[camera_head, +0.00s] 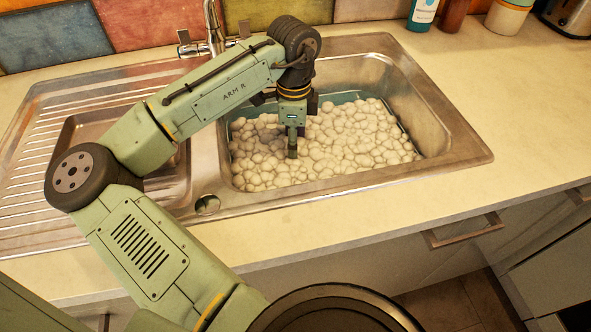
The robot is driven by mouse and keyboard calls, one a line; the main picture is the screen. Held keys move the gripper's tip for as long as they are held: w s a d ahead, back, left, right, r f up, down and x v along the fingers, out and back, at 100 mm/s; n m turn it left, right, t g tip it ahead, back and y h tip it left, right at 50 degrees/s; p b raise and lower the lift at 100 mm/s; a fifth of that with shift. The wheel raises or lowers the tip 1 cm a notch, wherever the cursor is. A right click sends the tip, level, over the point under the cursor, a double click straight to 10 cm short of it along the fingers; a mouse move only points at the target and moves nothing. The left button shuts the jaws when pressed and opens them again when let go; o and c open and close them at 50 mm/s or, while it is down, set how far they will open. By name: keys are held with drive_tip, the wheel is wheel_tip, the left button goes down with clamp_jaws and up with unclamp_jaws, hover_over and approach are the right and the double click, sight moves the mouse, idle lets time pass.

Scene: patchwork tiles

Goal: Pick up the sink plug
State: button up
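My gripper (292,151) points down over the right sink basin (405,75), with its tip at or just above the white foam (345,140). The fingers look like one narrow dark shape from here, so I cannot tell whether they are open or shut. I see nothing held in them. No sink plug is clearly visible; the foam hides the basin floor. A small round metal piece (207,204) sits in the sink's front ledge, left of the basin and of my gripper. I cannot tell whether it is a plug or a fitting.
The metal tap (212,30) stands behind the sink, close to my arm. A ribbed drainboard (35,150) lies to the left, with a smaller basin under my arm. Bottles (423,14), a jar (507,16) and a toaster (570,14) stand back right. The right counter (520,110) is clear.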

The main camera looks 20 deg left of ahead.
sight(295, 164)
wheel_tip(295, 164, down, 5)
drive_tip(key=b, duration=0.5)
drive_tip(key=shift+s+d, duration=0.1)
drive_tip(key=shift+d, duration=0.05)
drive_tip(key=shift+c, duration=0.4)
clamp_jaws()
